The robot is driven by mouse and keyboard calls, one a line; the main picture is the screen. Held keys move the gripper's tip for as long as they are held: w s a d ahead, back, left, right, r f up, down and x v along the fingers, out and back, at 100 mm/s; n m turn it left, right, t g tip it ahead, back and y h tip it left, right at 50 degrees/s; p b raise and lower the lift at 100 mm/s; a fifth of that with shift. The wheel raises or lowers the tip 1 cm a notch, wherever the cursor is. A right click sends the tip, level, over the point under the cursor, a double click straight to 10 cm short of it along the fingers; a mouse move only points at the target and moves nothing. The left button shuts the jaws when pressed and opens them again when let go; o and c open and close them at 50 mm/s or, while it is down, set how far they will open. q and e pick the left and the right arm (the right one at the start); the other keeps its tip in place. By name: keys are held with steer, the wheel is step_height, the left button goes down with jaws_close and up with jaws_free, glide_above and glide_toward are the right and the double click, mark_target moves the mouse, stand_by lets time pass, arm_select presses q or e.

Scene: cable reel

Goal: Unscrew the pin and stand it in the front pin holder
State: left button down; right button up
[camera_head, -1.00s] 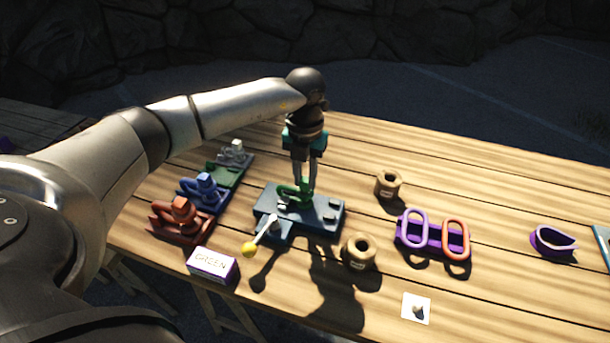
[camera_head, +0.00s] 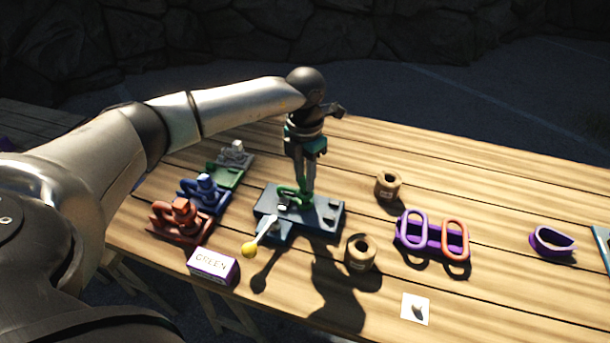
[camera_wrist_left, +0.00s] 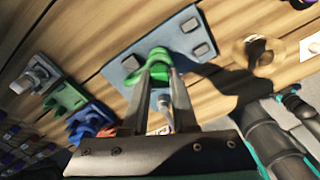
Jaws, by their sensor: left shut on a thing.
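A green shackle (camera_head: 286,194) sits on a blue-grey plate (camera_head: 325,214) in the middle of the table. My left gripper (camera_head: 307,192) points down at the shackle, its fingers shut on a part at its right side, most likely the pin. The fingers hide most of that part. In the left wrist view the fingertips (camera_wrist_left: 160,72) meet against the green shackle (camera_wrist_left: 170,55). The front pin holder (camera_head: 360,252) is a brown cylinder with a hole in the top, right of the plate's front. A second brown holder (camera_head: 388,184) stands farther back. My right gripper is out of view.
A lever with a yellow knob (camera_head: 249,250) sticks out in front of the plate. A purple tray (camera_head: 420,236) with two links lies right.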

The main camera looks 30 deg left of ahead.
arm_select(q)
steer(key=shift+r, duration=0.15)
steer(key=shift+r+p, duration=2.4)
steer(key=shift+r, duration=0.55)
steer(key=shift+f, duration=0.1)
